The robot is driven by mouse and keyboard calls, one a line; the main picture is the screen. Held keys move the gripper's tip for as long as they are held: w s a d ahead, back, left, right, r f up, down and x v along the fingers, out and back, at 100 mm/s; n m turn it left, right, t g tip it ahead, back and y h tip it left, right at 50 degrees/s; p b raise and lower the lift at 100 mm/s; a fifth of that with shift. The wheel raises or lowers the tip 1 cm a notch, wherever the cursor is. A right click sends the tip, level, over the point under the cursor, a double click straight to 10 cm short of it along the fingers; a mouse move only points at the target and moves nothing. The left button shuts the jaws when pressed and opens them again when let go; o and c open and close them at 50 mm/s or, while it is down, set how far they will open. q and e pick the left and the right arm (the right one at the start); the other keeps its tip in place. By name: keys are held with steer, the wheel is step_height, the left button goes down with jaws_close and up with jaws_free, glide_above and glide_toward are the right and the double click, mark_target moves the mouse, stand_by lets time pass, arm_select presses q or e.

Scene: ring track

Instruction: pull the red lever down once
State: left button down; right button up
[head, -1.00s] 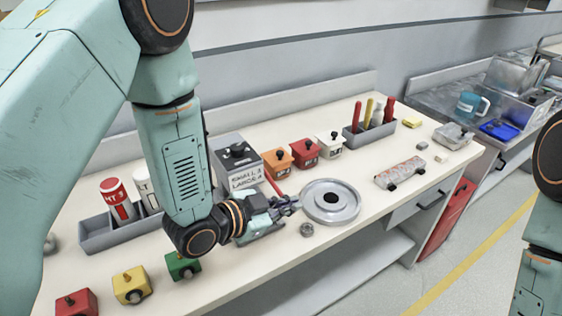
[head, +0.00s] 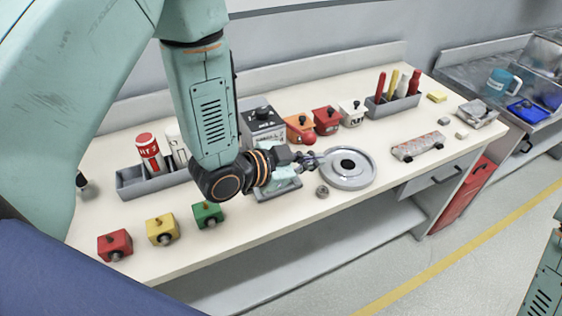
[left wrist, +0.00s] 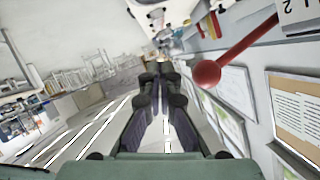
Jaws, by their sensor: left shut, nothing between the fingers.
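The red lever's round knob (head: 307,135) shows in the head view just above and behind my left gripper, in front of the orange box. In the left wrist view the red knob (left wrist: 207,73) and its red rod stand to the right of the fingers, apart from them in the picture. My left gripper (head: 316,159) is shut and empty, beside the lever and near the round grey plate's left edge. It also shows in the left wrist view (left wrist: 164,82). The lever's mount is partly hidden by my left arm. My right gripper is not in view.
A grey round plate (head: 365,178) lies just right of my left gripper, with a small nut (head: 322,191) in front. Red, yellow and green button boxes (head: 163,230) stand along the front left. Coloured boxes (head: 327,120) and a tool tray (head: 393,105) stand behind.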

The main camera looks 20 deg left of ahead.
arm_select(q)
steer(key=v, duration=0.8)
steer(key=shift+a, duration=0.5)
steer(key=shift+s+d, duration=0.15)
steer(key=shift+s, duration=0.05)
steer(key=shift+w, duration=0.2)
steer(key=shift+s, duration=0.1)
